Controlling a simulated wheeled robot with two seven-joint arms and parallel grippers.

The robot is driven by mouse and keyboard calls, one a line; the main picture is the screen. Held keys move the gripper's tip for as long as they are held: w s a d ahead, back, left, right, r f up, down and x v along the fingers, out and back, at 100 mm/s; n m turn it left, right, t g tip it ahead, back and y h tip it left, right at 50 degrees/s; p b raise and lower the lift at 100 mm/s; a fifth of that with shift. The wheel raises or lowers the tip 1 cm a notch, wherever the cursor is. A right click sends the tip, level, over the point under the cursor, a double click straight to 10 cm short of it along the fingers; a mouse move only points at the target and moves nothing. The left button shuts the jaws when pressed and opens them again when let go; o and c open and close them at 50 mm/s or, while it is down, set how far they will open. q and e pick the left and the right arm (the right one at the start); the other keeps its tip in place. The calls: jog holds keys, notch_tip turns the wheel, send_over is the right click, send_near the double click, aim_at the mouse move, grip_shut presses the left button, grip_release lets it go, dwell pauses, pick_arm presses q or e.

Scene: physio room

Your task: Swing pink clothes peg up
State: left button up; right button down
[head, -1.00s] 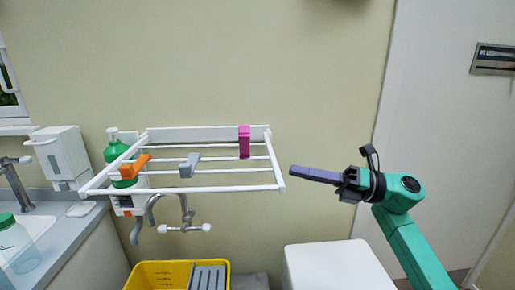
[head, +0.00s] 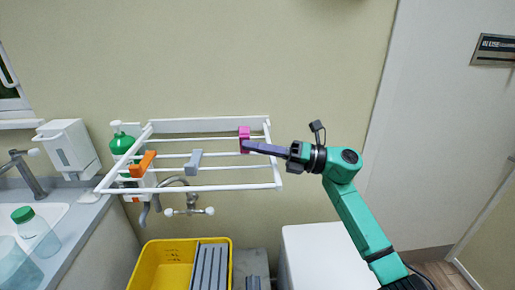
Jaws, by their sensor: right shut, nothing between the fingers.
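The pink clothes peg (head: 244,133) is on a back bar of the white wall-mounted drying rack (head: 225,188), near its right side. Its upper part shows; its lower part is partly covered by my gripper. My right gripper (head: 246,146) is shut and empty, its long purple fingers pointing left. The fingertips overlap the lower part of the peg in the head view; I cannot tell whether they touch it. An orange peg (head: 143,164) and a grey peg (head: 193,161) are on the rack further left. My left gripper is not in view.
A green bottle (head: 122,146) stands behind the rack's left end, near a white dispenser (head: 68,148). Below are grey taps (head: 187,211), a yellow crate (head: 154,268) and a white-topped unit (head: 327,258). The wall right of the rack is clear.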

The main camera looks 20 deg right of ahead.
dwell(0.3)
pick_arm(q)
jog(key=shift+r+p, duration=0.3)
pick_arm(e)
jog(key=shift+w+r+m, duration=0.1)
jog(key=shift+r+m, duration=0.15)
jog(key=shift+m, duration=0.05)
